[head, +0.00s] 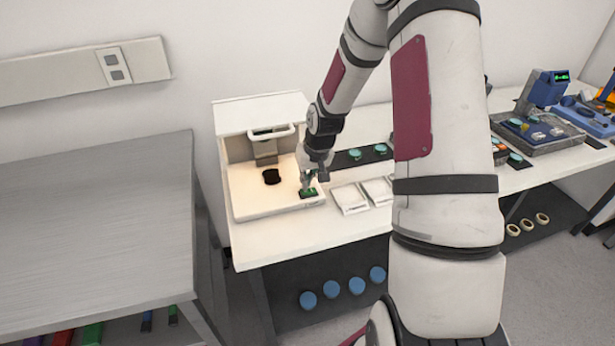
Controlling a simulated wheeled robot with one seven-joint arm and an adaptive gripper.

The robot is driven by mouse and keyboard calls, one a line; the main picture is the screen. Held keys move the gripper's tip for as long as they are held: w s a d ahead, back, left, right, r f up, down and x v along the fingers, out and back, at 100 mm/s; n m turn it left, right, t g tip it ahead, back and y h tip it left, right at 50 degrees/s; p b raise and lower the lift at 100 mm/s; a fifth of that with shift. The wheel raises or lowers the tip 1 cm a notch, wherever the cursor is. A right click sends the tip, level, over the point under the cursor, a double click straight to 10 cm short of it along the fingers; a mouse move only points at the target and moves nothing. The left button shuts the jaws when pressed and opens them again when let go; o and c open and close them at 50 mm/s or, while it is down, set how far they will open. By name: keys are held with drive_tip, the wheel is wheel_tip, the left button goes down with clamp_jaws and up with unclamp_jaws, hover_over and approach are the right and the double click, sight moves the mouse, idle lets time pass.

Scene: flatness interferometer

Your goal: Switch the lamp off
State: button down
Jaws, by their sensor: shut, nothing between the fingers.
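The interferometer (246,201) is a white open-fronted cabinet on the left end of the white table. Its inside is lit with a warm glow. A black round piece (271,177) lies on its floor under a grey head with a white handle (270,132). A dark switch plate with a green lit part (308,192) sits at the right front of its base. My gripper (308,186) is shut and empty, pointing down at this switch. Its fingertips are at or just above it; I cannot tell whether they touch. The fingers partly hide the switch.
White trays (350,199) stand right of the cabinet, with a dark strip of green discs (356,154) behind. A steel bench (95,230) is at left. Blue equipment (545,90) stands far right. Blue round pieces (356,286) lie on the lower shelf. My arm hides the table's middle.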

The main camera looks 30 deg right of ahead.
drive_tip(key=shift+a+f, duration=0.25)
drive_tip(key=shift+f, duration=0.1)
drive_tip(key=shift+w+a+f, duration=0.1)
drive_tip(key=shift+a+f, duration=0.1)
drive_tip(key=shift+a, duration=0.2)
drive_tip(key=shift+f, duration=0.1)
drive_tip(key=shift+s+d+p, duration=0.4)
drive_tip(key=shift+s+d, duration=0.05)
drive_tip(key=shift+d, duration=0.35)
drive_tip(key=shift+d+r, duration=0.1)
drive_tip(key=shift+r, duration=0.2)
drive_tip(key=v, duration=1.1)
drive_tip(key=shift+w+a+r, duration=0.25)
drive_tip(key=shift+a+r, duration=0.15)
drive_tip(key=shift+r, duration=0.1)
